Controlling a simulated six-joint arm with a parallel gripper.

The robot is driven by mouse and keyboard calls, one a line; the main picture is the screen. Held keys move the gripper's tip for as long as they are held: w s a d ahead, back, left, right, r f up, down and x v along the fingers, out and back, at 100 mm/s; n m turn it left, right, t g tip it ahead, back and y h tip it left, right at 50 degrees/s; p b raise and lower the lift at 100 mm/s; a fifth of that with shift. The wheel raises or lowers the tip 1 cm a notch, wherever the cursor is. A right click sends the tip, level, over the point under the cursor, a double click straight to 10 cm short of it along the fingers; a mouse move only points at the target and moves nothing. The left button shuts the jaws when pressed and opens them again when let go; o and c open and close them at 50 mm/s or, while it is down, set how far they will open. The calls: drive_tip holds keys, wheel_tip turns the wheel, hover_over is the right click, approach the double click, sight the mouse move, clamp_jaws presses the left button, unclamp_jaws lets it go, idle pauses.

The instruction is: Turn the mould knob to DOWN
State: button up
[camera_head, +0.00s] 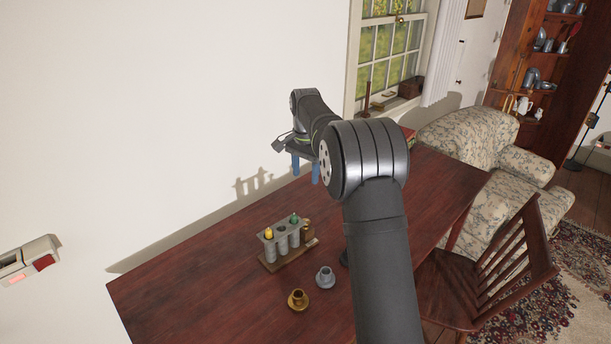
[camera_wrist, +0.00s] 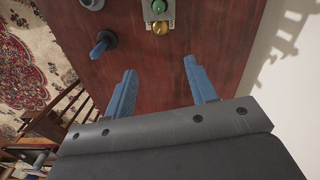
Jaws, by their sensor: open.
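The grey mould (camera_head: 283,243), a row of upright tubes on a wooden base, stands on the table. A yellow piece (camera_head: 268,233) and a green piece (camera_head: 294,219) sit in its top. A round brass knob (camera_head: 308,224) is at its right end; it also shows in the wrist view (camera_wrist: 160,28) beside the green piece. I cannot read a DOWN mark or the knob's setting. My gripper (camera_head: 305,168) is open and empty, above and behind the mould. In the wrist view its blue fingers (camera_wrist: 160,68) are spread, with the knob beyond their tips, apart from them.
A brass holder (camera_head: 298,300) and a silver holder (camera_head: 325,278) stand in front of the mould. A dark holder with a blue candle (camera_wrist: 101,46) stands beside it. The wall is close behind the table (camera_head: 180,290). The table's left part is clear. A chair (camera_head: 490,265) stands right.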

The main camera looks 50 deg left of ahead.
drive_tip(key=w+d+f+m+g+y, duration=0.3)
drive_tip(key=d+f+m+g, duration=0.25)
drive_tip(key=d+f, duration=0.3)
drive_tip(key=m+g+y, duration=0.2)
drive_tip(key=m+y, duration=0.6)
approach(307, 220)
drive_tip(key=shift+y, duration=0.3)
drive_tip(key=x, duration=0.7)
drive_tip(key=shift+s+a+f, duration=0.1)
drive_tip(key=shift+s+f, duration=0.2)
drive_tip(key=shift+s, duration=0.05)
drive_tip(key=shift+c, duration=0.2)
drive_tip(key=c, duration=0.9)
